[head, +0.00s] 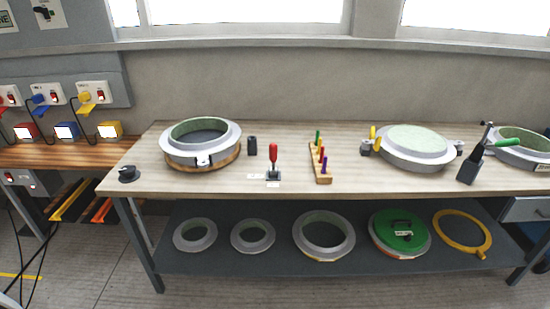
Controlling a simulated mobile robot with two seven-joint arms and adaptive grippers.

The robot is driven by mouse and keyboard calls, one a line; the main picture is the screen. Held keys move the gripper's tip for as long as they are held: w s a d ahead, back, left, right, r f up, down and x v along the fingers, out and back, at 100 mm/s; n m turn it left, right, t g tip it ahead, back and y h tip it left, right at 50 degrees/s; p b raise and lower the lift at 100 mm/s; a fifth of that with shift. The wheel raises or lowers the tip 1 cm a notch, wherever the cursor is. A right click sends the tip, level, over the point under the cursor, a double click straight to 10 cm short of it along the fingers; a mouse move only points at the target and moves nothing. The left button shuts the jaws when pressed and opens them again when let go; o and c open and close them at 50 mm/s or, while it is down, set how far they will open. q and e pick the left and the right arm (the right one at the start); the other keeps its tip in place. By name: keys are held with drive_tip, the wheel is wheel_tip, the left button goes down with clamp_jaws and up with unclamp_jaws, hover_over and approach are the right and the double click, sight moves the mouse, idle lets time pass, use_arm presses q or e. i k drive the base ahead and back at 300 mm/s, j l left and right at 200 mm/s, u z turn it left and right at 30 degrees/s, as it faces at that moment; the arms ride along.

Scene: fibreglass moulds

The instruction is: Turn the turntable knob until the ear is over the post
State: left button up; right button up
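A round grey ring mould (225,148) with a green inner wall sits on a wooden turntable (185,166) at the left of the bench. What looks like its ear, a small pale lug (203,160), is at the front of the ring. A short dark block (252,146), possibly the post, stands just right of the ring, apart from the lug. A black knob (128,174) sits at the bench's front left corner. Neither of my grippers is in view, and nothing touches the knob.
A red-handled clamp (273,160) and a wooden rack (320,170) of coloured tools stand mid-bench. A second mould (413,150) and a dark upright tool (474,165) are at the right.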

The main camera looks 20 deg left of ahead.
sight(128, 171)
drive_tip(key=u, duration=1.6)
